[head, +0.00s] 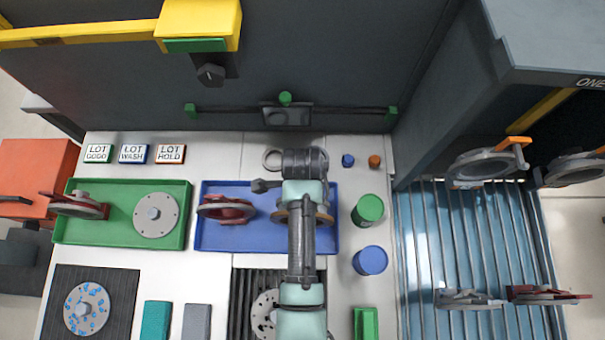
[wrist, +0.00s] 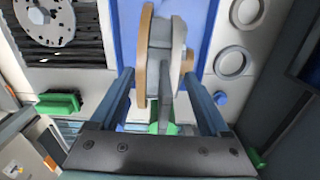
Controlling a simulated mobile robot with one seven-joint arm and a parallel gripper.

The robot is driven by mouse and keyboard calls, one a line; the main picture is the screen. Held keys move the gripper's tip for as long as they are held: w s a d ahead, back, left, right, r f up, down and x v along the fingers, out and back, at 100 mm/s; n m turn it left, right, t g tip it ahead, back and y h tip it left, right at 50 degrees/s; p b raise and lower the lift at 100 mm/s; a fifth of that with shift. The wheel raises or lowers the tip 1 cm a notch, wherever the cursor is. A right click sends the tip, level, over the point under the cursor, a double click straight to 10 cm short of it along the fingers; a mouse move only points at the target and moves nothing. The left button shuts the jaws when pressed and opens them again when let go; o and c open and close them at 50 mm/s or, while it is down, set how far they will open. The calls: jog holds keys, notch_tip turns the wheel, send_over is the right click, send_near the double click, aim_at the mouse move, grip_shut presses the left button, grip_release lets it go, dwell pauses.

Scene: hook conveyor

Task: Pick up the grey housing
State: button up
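A grey housing (wrist: 177,65) with a tan disc on one side stands on the blue tray (head: 206,240). In the head view my arm covers most of it, and only brown rim parts (head: 326,218) show beside the arm. In the wrist view my gripper (wrist: 158,78) is open, one finger on each side of the housing. The grey narrow part of the housing reaches down between the fingers. I see gaps at both fingers, so it does not look gripped. In the head view the gripper is hidden under my arm.
A red and grey part (head: 227,208) stands left in the blue tray. A green tray (head: 120,240) holds another part and a disc. Green (head: 369,209) and blue (head: 370,260) cylinders stand to the right. Grey rings (head: 482,168) hang over slats at far right.

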grip_shut()
jog(key=shift+r, duration=0.15)
